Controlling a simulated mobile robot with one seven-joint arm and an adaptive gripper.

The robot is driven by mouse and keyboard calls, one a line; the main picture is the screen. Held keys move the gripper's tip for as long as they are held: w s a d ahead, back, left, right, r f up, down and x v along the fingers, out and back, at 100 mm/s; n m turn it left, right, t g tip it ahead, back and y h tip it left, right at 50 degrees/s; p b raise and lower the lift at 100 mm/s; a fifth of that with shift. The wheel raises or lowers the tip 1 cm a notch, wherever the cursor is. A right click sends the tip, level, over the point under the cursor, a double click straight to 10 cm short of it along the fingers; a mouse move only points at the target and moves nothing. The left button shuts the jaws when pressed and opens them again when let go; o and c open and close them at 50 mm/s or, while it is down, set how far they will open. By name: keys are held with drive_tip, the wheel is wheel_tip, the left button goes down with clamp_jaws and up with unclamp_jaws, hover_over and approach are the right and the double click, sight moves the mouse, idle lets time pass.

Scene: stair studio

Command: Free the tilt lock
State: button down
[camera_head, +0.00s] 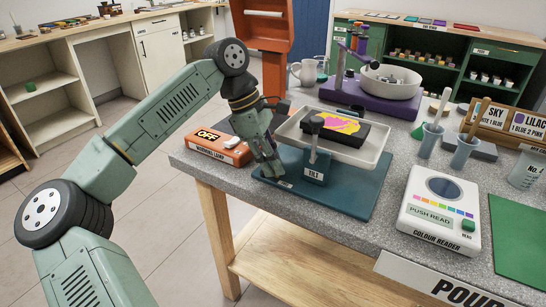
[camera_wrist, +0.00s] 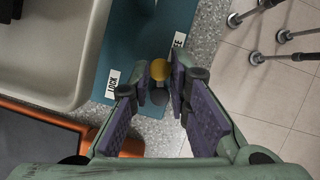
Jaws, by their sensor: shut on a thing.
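The tilt stand has a teal base (camera_head: 345,190), a "TILT" block (camera_head: 316,170) and a dark-knobbed post holding a pale tray (camera_head: 372,152). My gripper (camera_head: 268,170) is low at the base's left end. In the wrist view a yellow round knob (camera_wrist: 160,70) sits between my gripper's fingertips (camera_wrist: 166,78), and the fingers are shut on it. The "LOCK" label (camera_wrist: 112,83) is left of the knob. A second label (camera_wrist: 177,44), mostly hidden and ending in E, is above right. In the head view my gripper hides the knob.
A black panel (camera_head: 364,133) with pink and yellow paint lies on the tray. An orange warning lamp box (camera_head: 230,152) is close left of my gripper. The colour reader (camera_head: 440,215) is at the right.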

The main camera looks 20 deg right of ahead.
drive_tip(key=shift+s, duration=0.1)
idle(0.5)
drive_tip(key=c, duration=1.5)
unclamp_jaws()
drive_tip(key=v, duration=1.2)
drive_tip(key=shift+d+r, duration=0.1)
